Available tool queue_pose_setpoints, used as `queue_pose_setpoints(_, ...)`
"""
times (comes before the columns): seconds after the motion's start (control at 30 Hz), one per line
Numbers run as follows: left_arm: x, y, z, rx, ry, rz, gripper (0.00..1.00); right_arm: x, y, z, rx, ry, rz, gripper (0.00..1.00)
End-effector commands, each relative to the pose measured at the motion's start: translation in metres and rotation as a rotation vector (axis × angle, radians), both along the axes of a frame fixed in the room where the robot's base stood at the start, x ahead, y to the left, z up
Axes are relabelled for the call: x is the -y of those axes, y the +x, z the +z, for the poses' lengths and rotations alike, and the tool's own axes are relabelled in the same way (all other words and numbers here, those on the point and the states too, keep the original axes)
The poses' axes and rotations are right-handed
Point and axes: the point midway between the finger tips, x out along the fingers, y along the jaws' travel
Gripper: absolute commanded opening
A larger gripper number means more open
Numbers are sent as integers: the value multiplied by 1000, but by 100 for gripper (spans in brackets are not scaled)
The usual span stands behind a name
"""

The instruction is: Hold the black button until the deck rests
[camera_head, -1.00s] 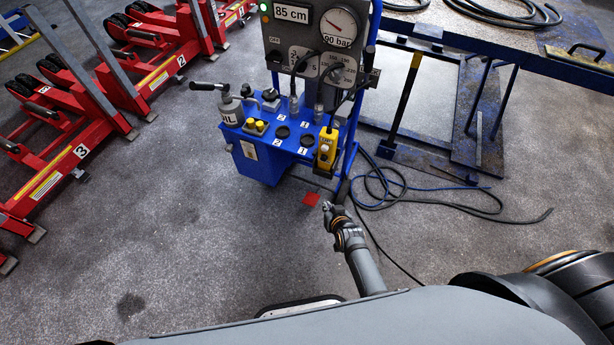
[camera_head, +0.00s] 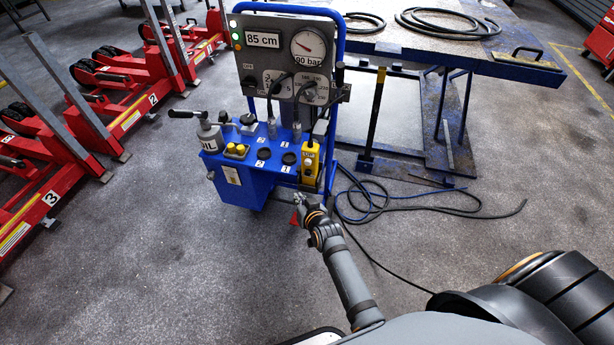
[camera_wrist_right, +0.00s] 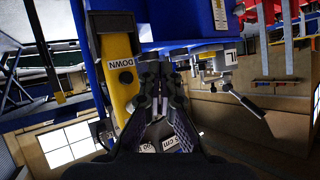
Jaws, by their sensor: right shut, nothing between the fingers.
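The yellow hand pendant (camera_head: 311,160) hangs at the right front corner of the blue cart (camera_head: 240,190). In the right wrist view, the pendant (camera_wrist_right: 112,70) carries a DOWN label with a black button (camera_wrist_right: 126,77) beside it. My right gripper (camera_head: 298,200) is shut and empty, just below and in front of the pendant. In the right wrist view its fingertips (camera_wrist_right: 158,85) are beside the pendant, apart from the black button as far as I can tell. The blue-edged deck (camera_head: 470,52) stands raised on its legs. My left gripper is out of view.
The cart's display (camera_head: 262,40) reads 85 cm, and its gauge (camera_head: 308,45) is labelled 90 bar. An oil can (camera_head: 208,135) stands on the cart. Red jacks (camera_head: 70,165) line the left. Hoses (camera_head: 440,208) lie on the floor at right. The front left floor is clear.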

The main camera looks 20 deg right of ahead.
Motion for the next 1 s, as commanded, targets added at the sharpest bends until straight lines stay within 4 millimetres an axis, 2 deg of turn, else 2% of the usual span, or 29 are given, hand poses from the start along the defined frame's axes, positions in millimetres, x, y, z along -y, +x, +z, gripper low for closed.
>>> queue_pose_setpoints(0.03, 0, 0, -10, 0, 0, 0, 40, 5, 7, -5, 2, -3, 0, 0)
queue_pose_setpoints(0.23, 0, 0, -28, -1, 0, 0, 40, 23, 31, -6, 0, -5, 1, 0)
queue_pose_setpoints(0.43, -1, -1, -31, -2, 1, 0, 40, 36, 49, -3, -3, -6, 2, 0)
queue_pose_setpoints(0.63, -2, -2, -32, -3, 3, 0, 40, 41, 56, -3, -4, -5, 0, 0)
queue_pose_setpoints(1.0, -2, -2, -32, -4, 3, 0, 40, 42, 57, -3, -4, -5, 0, 0)
